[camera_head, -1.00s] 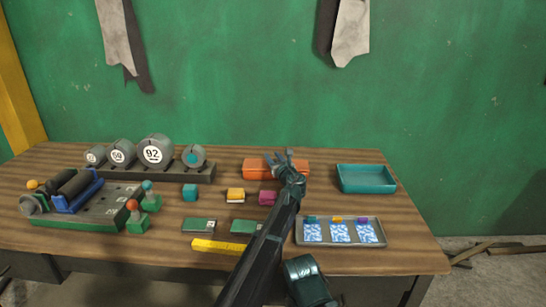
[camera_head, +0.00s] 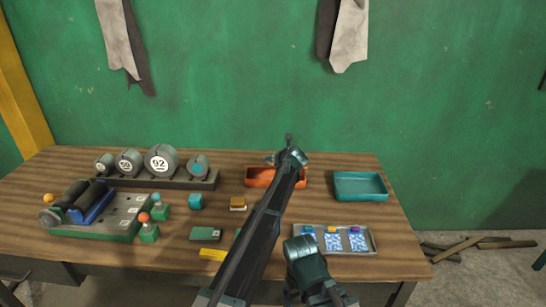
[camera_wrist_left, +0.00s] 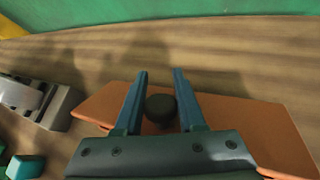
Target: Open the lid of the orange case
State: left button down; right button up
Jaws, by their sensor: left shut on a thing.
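The orange case (camera_head: 259,178) stands at the back of the table, partly behind my left arm. It shows a rim and a darker inside in the head view. Its orange lid (camera_wrist_left: 247,122) fills the lower part of the left wrist view. A dark round knob (camera_wrist_left: 160,107) on the lid sits between the fingers of my left gripper (camera_wrist_left: 158,82), which is shut on it. In the head view my left gripper (camera_head: 289,144) is over the back of the case, and the lid is mostly hidden there.
A teal tray (camera_head: 360,198) stands right of the case. A grey tray (camera_head: 371,236) with patterned panels lies in front. Left are a rack of round weights (camera_head: 161,160), a green-based fixture (camera_head: 107,230) and small blocks (camera_head: 196,202). The green wall is behind the table.

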pick_arm(q)
jog(key=shift+w, duration=0.1)
dwell(0.4)
jog(key=c, duration=0.5)
grip_release()
jog(key=p+v, duration=0.6)
jog(key=v, duration=0.6)
jog(key=shift+r, duration=0.1)
